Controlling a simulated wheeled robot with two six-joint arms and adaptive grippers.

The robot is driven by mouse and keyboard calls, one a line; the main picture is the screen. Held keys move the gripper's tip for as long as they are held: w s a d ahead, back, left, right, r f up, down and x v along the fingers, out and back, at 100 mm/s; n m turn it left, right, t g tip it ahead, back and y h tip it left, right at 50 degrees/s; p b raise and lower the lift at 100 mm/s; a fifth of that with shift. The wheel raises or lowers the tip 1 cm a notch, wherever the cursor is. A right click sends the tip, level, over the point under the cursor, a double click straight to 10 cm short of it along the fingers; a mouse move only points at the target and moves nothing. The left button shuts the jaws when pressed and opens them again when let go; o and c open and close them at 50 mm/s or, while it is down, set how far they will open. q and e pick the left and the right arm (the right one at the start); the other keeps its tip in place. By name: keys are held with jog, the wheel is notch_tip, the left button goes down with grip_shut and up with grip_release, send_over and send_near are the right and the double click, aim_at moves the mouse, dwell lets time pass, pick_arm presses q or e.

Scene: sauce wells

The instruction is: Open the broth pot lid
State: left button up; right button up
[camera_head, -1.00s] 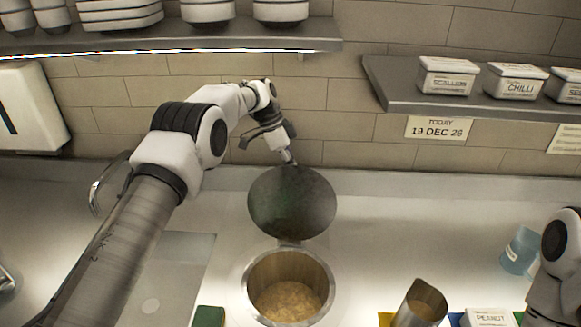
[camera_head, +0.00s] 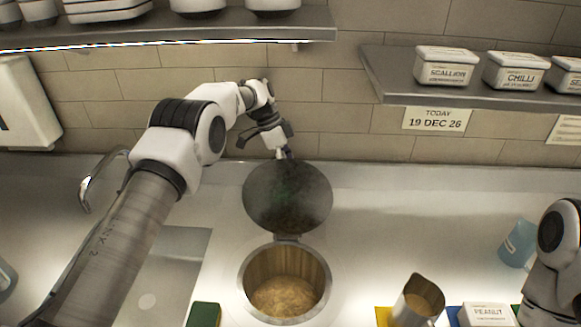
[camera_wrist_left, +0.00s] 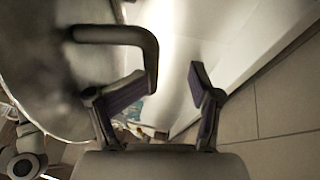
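The broth pot (camera_head: 325,283) is sunk in the counter, with tan broth visible inside. Its round dark lid (camera_head: 288,200) stands raised on the hinge behind the pot, so the opening is uncovered. My left gripper (camera_head: 287,153) is at the lid's upper edge, on the wall side. In the left wrist view, its two fingers (camera_wrist_left: 168,85) are spread apart with nothing clamped between them. The lid's dark bar handle (camera_wrist_left: 115,36) is next to the left-hand finger; whether they touch is unclear. My right gripper is out of view; only part of that arm shows at the right edge.
A metal container (camera_head: 418,299), a white peanut box (camera_head: 487,315) and a blue cup (camera_head: 518,243) stand right of the pot. A shelf (camera_head: 400,88) with labelled boxes hangs above right. A faucet (camera_head: 90,180) is at left. Counter right of the lid is clear.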

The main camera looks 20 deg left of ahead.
pick_arm(q)
jog(key=shift+a+f, duration=0.1)
jog(key=shift+a, duration=0.05)
jog(key=v, duration=1.2)
jog(key=shift+s, duration=0.15)
